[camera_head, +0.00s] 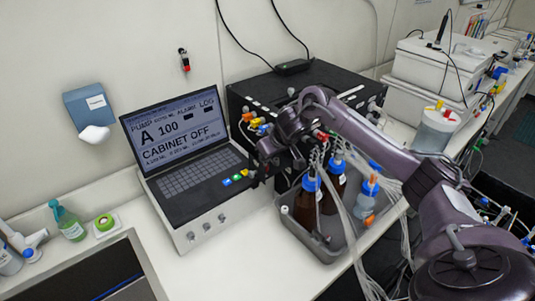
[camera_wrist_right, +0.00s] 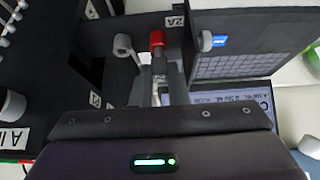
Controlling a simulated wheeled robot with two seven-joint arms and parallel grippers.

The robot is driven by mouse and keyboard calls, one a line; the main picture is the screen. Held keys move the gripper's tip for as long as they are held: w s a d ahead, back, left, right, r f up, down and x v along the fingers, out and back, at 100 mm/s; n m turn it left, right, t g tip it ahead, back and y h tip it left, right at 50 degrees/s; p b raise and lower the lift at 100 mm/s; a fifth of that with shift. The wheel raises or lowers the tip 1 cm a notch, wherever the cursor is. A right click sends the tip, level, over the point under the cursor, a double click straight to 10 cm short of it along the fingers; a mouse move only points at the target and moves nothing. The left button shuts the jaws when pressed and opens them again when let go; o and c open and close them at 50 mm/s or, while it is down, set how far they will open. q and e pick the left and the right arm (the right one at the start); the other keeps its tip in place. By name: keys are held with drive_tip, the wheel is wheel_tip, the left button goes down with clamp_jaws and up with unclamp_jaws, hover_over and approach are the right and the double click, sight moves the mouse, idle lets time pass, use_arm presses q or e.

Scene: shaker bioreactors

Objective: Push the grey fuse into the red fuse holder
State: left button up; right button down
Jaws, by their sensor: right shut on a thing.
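My right gripper (camera_head: 262,170) is low in front of the black cabinet, beside the laptop's right edge. In the right wrist view, its narrow fingers (camera_wrist_right: 159,80) are closed on a small pale grey piece (camera_wrist_right: 161,96), apparently the grey fuse, mostly hidden between them. The red fuse holder (camera_wrist_right: 156,38) shows as a red cylinder just beyond the fingertips, in line with them, near a "2A" label (camera_wrist_right: 176,21). I cannot tell whether fuse and holder touch. In the head view, the arm and gripper hide this spot. My left gripper is not in view.
A grey knob (camera_wrist_right: 122,44) and a pale knob (camera_wrist_right: 205,40) flank the red holder. The laptop (camera_head: 185,150) stands left of the gripper. A grey tray (camera_head: 325,247) with brown bottles and tubing lies to its right. The black cabinet (camera_head: 250,92) stands behind.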

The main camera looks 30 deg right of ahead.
drive_tip(key=shift+f, duration=0.85)
idle(1.3)
drive_tip(key=c, duration=1.3)
unclamp_jaws()
drive_tip(key=shift+c, duration=0.2)
drive_tip(key=shift+s+r, duration=0.3)
drive_tip(key=shift+r, duration=0.2)
drive_tip(key=b+v, duration=0.2)
drive_tip(key=v, duration=0.4)
drive_tip(key=shift+s+r, duration=0.2)
drive_tip(key=shift+r, duration=0.1)
